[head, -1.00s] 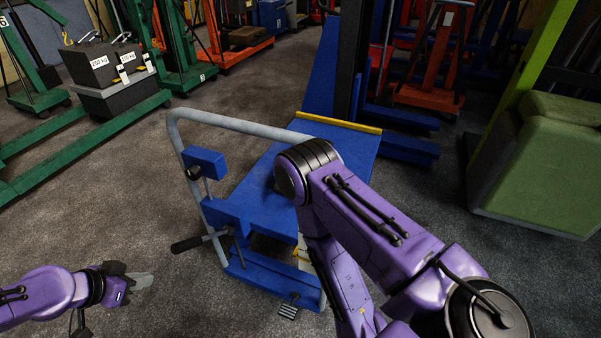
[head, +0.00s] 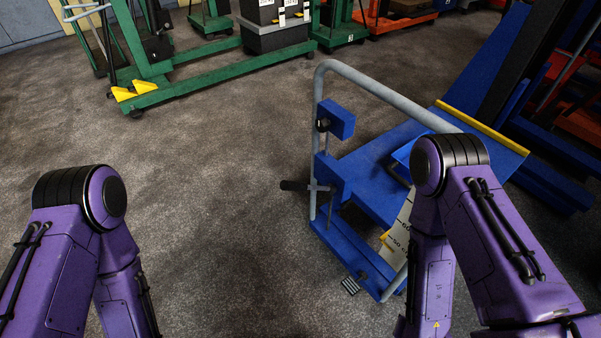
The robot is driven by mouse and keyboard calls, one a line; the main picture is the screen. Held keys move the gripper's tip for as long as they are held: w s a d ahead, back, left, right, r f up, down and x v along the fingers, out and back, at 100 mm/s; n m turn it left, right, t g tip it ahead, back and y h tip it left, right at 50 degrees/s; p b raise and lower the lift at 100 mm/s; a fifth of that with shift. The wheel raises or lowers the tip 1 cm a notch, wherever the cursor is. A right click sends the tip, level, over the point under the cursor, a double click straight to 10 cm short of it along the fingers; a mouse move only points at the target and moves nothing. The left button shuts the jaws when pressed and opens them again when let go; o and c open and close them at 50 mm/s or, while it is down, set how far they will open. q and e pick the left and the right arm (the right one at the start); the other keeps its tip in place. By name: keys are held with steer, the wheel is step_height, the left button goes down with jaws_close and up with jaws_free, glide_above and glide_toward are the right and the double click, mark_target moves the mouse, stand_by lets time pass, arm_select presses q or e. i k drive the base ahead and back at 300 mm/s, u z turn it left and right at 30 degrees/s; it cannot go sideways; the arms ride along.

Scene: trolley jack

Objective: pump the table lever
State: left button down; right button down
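The blue lift table (head: 380,170) stands right of centre in the head view, with a grey tubular push handle (head: 390,97) rising along its near side. A lever with a black grip (head: 294,185) sticks out to the left from the handle post. A small foot pedal (head: 351,286) sits low at the table's front. My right arm hides part of the table's right side. Both my arms are bent with the forearms pointing down, and both grippers are outside the picture. Nothing of mine is seen touching the lever.
Green lifting equipment (head: 150,92) with dark weight blocks (head: 276,32) stands at the back left. A blue mast (head: 500,60) and orange equipment (head: 580,122) stand at the back right. The grey floor left of the lift table is clear.

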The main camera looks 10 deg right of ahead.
mark_target(292, 186)
steer(key=z, duration=0.55)
steer(key=k, duration=1.25)
steer(key=u, duration=0.4)
steer(key=i, duration=0.8)
steer(key=u, duration=0.45)
steer(key=i, duration=1)
steer(key=z, duration=0.6)
